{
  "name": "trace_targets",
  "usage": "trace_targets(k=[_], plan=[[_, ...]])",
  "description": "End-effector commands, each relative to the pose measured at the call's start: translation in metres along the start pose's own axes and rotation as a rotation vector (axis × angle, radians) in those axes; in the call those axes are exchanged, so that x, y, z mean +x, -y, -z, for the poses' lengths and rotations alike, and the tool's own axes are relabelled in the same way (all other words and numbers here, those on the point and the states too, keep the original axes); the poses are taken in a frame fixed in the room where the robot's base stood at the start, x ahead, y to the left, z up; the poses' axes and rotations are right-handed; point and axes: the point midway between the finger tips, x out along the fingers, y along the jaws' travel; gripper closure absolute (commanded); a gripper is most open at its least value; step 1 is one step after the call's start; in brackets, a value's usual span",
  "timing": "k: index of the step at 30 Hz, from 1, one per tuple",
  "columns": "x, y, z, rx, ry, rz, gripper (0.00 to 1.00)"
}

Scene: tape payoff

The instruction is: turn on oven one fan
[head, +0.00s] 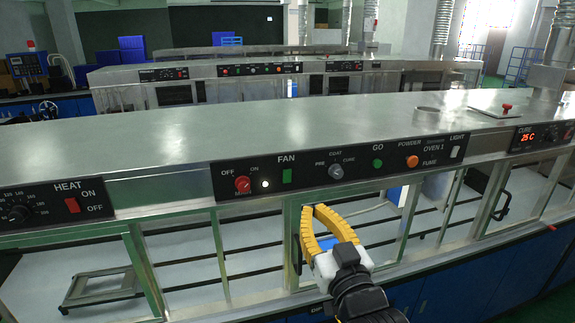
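The Oven 1 control panel (340,166) runs along the front edge of the steel oven top.
A HEAT panel (50,203) with a red switch is left.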

Motion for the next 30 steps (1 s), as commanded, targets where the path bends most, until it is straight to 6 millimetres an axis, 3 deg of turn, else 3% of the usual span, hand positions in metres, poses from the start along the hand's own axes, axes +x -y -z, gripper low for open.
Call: trace_targets(k=[8,21,30], plan=[[0.012,0.0,-0.001,0.0,0.002,-0.001,1.0],[0.101,-0.001,-0.001,0.0,0.002,-0.001,1.0],[0.137,-0.001,-0.001,0.0,0.002,-0.001,1.0]])
